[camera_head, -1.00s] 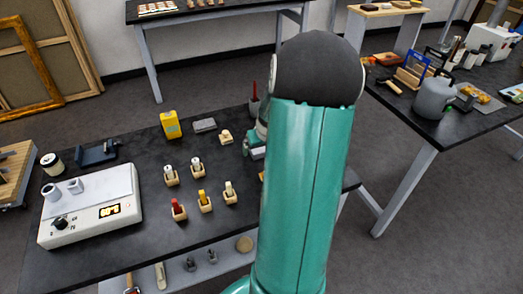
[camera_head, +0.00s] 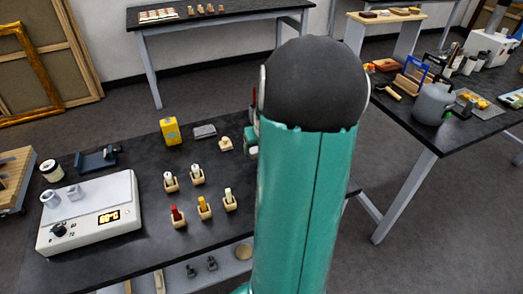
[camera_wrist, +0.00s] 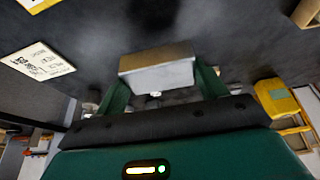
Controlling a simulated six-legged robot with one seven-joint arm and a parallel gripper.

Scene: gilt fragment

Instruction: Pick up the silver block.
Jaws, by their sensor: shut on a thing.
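The silver block (camera_wrist: 158,70) shows in the wrist view as a pale metallic box with a lighter front face. It sits between the two green fingers of my gripper (camera_wrist: 162,80), which are shut on it. Dark surface shows around it; I cannot tell how high it is held. In the head view my gripper is mostly hidden behind my teal arm, with only a bit of green at its left edge. The block is hidden there.
The dark table (camera_head: 110,240) bears a white heater box (camera_head: 90,212), a yellow canister (camera_head: 170,131), a grey slab (camera_head: 205,131) and several small wooden holders. The canister also shows in the wrist view (camera_wrist: 277,98). Another table (camera_head: 470,130) with tools stands at right.

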